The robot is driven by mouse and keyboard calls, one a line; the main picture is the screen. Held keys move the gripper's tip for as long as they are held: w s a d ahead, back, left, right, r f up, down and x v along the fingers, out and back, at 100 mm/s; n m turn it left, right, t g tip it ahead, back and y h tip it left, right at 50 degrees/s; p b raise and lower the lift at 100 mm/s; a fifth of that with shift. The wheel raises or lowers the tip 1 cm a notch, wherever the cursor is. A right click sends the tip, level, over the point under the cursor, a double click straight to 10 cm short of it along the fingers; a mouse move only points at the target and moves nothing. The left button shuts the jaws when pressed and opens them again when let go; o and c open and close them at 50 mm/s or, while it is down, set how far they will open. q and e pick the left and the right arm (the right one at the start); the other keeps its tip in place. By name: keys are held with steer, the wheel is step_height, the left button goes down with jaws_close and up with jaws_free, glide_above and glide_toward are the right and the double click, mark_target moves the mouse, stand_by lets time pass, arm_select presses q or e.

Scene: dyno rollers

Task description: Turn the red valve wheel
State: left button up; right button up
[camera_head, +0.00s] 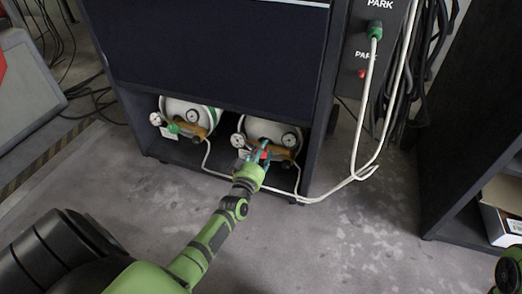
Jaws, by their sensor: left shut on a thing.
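The red valve wheel (264,154) shows as a small patch of red at the front of the right gas cylinder (270,129), low in the dark cabinet. My left gripper (259,157) is at the wheel, shut on it, and its fingers hide most of it. My left arm reaches there from the lower left. A small part of my right arm shows at the lower right edge; its gripper is out of the picture.
A second cylinder (185,110) with a green knob (173,128) and gauges lies to the left in the same cabinet (215,45). White hoses (340,181) run along its front to the right. Another dark shelf (478,150) stands at right. Grey floor between is clear.

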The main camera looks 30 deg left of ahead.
arm_select(q)
steer(key=n, duration=0.5)
steer(key=shift+d+f+n+p, duration=0.15)
steer(key=shift+f+n+p, duration=0.05)
steer(key=shift+n+p, duration=0.15)
steer(key=n, duration=0.4)
steer(key=shift+d+n, duration=0.2)
steer(key=shift+n, duration=0.15)
steer(key=shift+r, duration=0.1)
steer(key=o, duration=1.2)
steer(key=shift+w, duration=0.1)
steer(key=shift+a, duration=0.1)
steer(key=shift+s, duration=0.35)
steer(key=v, duration=1.1)
steer(key=shift+s, duration=0.2)
